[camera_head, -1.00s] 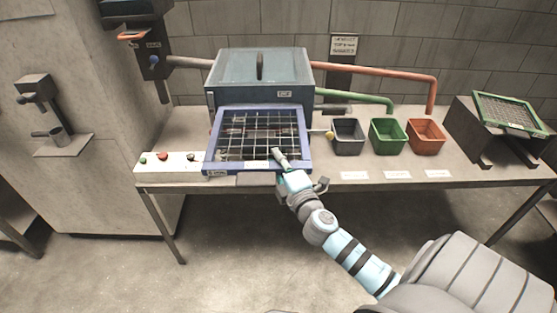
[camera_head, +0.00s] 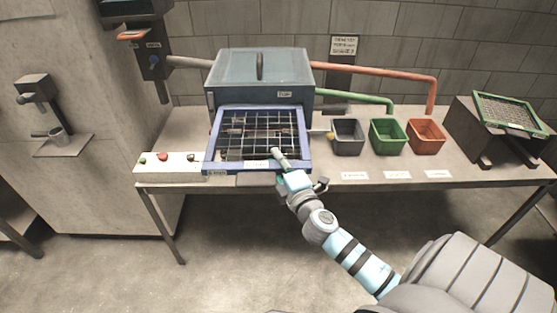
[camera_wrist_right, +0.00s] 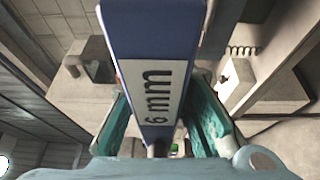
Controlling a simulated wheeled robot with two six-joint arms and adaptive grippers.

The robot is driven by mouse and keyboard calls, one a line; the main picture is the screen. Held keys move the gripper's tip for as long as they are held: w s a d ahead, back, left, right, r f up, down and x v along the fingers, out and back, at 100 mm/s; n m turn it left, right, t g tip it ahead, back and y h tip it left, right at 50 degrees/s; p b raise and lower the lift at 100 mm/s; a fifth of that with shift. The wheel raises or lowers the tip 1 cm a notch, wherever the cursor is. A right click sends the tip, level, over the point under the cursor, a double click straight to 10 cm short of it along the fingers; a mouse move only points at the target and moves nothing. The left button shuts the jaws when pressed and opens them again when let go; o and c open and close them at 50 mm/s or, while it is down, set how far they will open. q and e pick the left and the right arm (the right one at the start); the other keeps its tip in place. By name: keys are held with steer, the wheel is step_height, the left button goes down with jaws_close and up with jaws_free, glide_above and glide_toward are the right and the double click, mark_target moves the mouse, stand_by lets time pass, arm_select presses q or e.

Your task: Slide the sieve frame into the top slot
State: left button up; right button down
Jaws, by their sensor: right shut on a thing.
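The blue sieve frame (camera_head: 209,150) with a wire mesh is in front of the dark teal sieve box (camera_head: 235,73), tilted, its far edge against the box front. My right gripper (camera_head: 280,160) is shut on the frame's near edge, right of its middle. In the right wrist view the gripper's teal fingers (camera_wrist_right: 165,115) lie on both sides of the blue frame (camera_wrist_right: 150,30), by a white label reading "6 mm". The box's slots are hidden behind the frame, so I cannot tell whether its far edge is inside one. My left gripper is not in view.
Grey (camera_head: 348,150), green (camera_head: 388,150) and red bins (camera_head: 426,148) stand right of the box. A green-framed sieve (camera_head: 510,113) lies on a dark rack (camera_head: 480,140) at far right. A button panel (camera_head: 170,166) is at the left of the table.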

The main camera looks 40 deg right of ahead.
mark_target(295, 157)
steer(key=shift+w+d+r+b, duration=0.1)
steer(key=shift+w+d+b, duration=0.2)
steer(key=shift+w+d, duration=1.2)
steer(key=shift+w+d+f+b, duration=0.1)
steer(key=shift+w+d+b, duration=0.25)
steer(key=shift+w+d, duration=1.15)
steer(key=shift+w+d+r+b, duration=0.1)
steer(key=shift+w+d+b, duration=0.2)
steer(key=shift+w+d, duration=1.2)
stand_by(0.9)
steer(key=c, duration=1.4)
jaws_free()
steer(key=shift+w+a, duration=0.6)
steer(key=shift+o, duration=0.2)
steer(key=shift+s+a, duration=0.1)
steer(key=shift+s, duration=0.25)
steer(key=v, duration=1.1)
steer(key=shift+s+a, duration=0.1)
steer(key=shift+s, duration=0.15)
steer(key=shift+w, duration=0.1)
